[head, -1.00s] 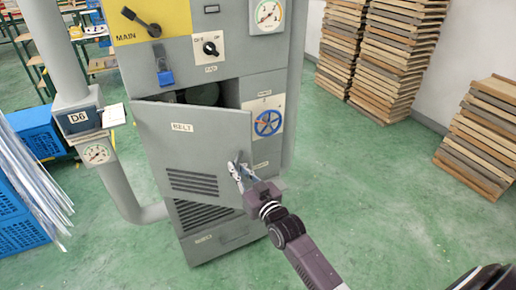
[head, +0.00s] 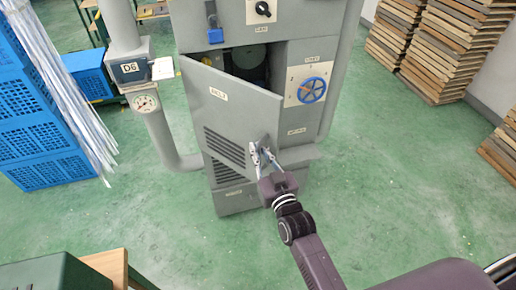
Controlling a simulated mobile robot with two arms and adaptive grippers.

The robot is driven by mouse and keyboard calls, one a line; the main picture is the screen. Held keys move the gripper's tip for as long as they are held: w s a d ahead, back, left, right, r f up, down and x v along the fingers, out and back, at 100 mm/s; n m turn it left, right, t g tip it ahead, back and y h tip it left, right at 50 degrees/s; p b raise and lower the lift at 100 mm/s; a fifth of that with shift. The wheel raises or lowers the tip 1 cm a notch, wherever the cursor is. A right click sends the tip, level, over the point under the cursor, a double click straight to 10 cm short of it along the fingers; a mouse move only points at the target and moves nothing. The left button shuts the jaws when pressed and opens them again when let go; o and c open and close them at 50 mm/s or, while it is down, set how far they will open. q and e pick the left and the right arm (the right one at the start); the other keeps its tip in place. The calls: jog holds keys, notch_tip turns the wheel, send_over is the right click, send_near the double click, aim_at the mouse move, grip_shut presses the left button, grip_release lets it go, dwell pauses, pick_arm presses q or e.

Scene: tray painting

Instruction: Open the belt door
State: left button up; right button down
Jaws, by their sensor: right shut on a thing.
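The belt door (head: 218,95) is a grey panel with a small label and louvre slots, on the front of the grey machine cabinet (head: 300,125). It is hinged at its left side and stands partly open, its right edge swung out towards me. Behind it a dark opening shows a round dark part (head: 248,62). My right gripper (head: 262,156) is at the door's lower right edge, shut on the door's handle; the fingers hide most of the handle. My left gripper is not in view.
Stacked wooden boards (head: 440,45) stand at the right. The green floor (head: 400,170) between is clear.

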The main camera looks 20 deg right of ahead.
jog(key=c, duration=2.4)
grip_release()
jog(key=shift+s+d+f, duration=0.1)
jog(key=shift+d+f, duration=0.05)
jog(key=shift+f, duration=0.15)
jog(key=o, duration=0.4)
jog(key=shift+s+d+r, duration=0.15)
jog(key=shift+s+r, duration=0.05)
jog(key=shift+r, duration=0.05)
jog(key=s, duration=0.8)
jog(key=s+d, duration=0.1)
jog(key=s, duration=0.3)
